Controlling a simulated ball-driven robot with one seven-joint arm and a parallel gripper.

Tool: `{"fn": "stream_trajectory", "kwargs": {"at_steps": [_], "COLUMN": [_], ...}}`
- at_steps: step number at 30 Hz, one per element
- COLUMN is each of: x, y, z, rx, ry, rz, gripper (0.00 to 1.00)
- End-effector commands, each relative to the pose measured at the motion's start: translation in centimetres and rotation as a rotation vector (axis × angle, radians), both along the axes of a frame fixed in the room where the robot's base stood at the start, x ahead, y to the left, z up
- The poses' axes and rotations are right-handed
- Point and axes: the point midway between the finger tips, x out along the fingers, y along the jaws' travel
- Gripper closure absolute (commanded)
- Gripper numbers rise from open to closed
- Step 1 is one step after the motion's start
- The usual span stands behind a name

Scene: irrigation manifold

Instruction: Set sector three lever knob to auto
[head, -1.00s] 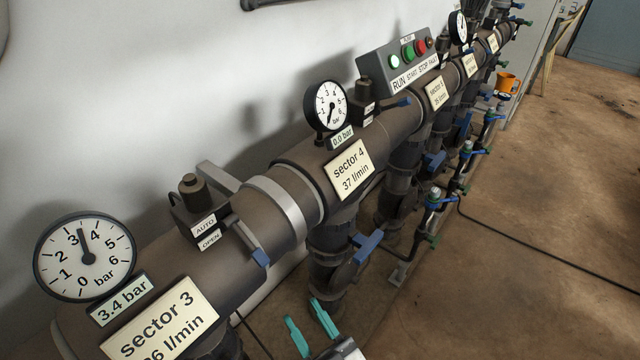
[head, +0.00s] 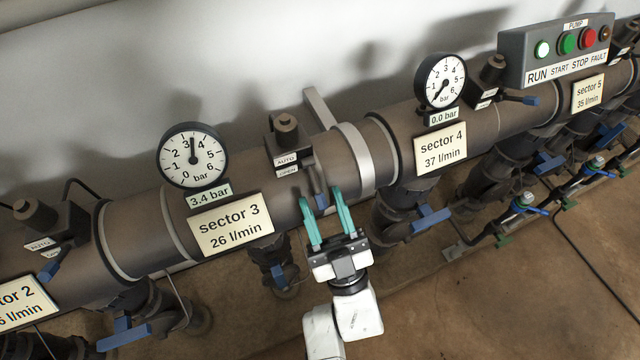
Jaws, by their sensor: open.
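The sector three lever knob (head: 319,197) is a grey lever with a blue tip. It hangs downward from a dark valve head (head: 285,130) on the brown pipe. The head carries an AUTO label (head: 286,160) with an OPEN label (head: 288,170) below it. The lever points down, to the right of both labels. My gripper (head: 322,195) has two teal fingers, open, reaching up from below. In the picture one finger lies on each side of the blue tip; I cannot tell whether either touches it.
The sector 3 plate (head: 232,225) and a gauge (head: 193,155) near 3.4 bar sit to the left. A grey bracket (head: 355,160), the sector 4 gauge (head: 440,80) and the pump box (head: 555,50) are to the right. Blue-handled valves (head: 430,216) hang below the pipe.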

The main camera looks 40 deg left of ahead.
Motion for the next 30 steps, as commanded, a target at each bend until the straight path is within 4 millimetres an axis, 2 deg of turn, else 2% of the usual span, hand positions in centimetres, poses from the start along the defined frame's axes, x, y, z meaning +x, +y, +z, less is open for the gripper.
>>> {"fn": "stream_trajectory", "kwargs": {"at_steps": [1,6,17,30], "x": [0.2,0.6,0.7,0.7], "y": [0.5,1.6,1.9,1.8], "z": [0.7,1.7,1.9,1.9], "rx": [0.0,0.0,-0.001,-0.001], "ry": [-0.001,0.0,0.002,0.0], "rz": [0.001,0.0,-0.001,-0.002], "gripper": [0.57,0.57,0.57,0.98]}}
